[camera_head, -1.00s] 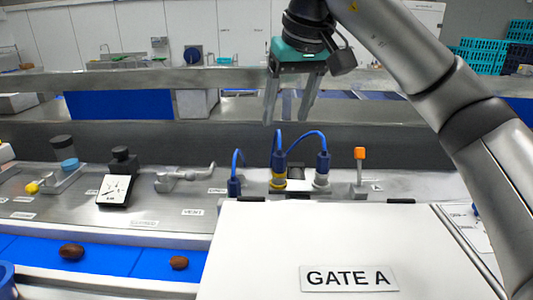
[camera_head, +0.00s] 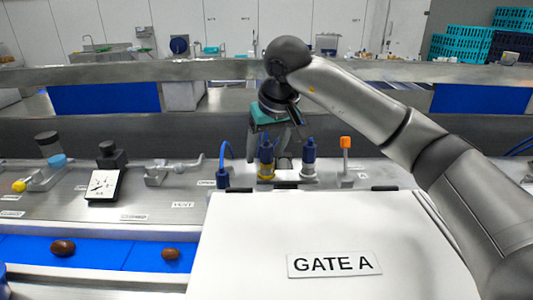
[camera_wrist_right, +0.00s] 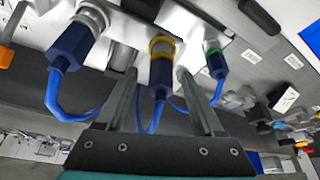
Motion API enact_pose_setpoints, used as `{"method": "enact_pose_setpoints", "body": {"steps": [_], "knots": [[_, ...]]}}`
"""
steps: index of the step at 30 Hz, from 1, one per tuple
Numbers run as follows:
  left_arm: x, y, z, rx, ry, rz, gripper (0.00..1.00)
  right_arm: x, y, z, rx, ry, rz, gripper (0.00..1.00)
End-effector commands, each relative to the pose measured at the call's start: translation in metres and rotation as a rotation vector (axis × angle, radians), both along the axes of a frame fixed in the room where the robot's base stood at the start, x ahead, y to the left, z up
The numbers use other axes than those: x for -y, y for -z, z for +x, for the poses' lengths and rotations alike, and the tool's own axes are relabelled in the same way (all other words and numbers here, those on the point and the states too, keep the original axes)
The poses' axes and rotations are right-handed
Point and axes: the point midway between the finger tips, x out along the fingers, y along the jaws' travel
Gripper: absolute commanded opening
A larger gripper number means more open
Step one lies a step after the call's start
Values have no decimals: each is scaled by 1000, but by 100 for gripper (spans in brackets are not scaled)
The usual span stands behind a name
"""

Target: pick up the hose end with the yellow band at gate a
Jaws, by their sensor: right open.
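The hose end with the yellow band (camera_head: 266,158) is a dark blue connector standing upright in a fitting behind the white GATE A cover. My right gripper (camera_head: 281,148) is open and reaches down from behind at this hose end. In the right wrist view the yellow-banded hose end (camera_wrist_right: 161,72) lies between the two spread fingers (camera_wrist_right: 156,78), with gaps at both sides. Its blue hose runs back between the fingers. A green-banded hose end (camera_wrist_right: 215,62) is just outside the right finger. My left gripper is not in view.
Another blue hose end (camera_head: 309,158) stands close to the right, with a pale collar, and a third (camera_head: 222,172) to the left. An orange-topped lever (camera_head: 345,150) is further right. The GATE A cover (camera_head: 240,230) fills the front.

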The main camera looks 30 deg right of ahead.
Motion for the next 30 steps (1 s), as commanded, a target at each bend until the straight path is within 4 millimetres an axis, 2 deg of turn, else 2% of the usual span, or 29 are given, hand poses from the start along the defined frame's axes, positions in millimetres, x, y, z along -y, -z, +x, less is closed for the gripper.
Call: {"method": "enact_pose_setpoints", "body": {"steps": [4,12,30], "knots": [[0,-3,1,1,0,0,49,0,15,6,-2,0,1,69],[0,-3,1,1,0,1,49,0,18,7,0,-1,1,69],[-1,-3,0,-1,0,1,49,0,17,7,0,-1,1,2]]}}
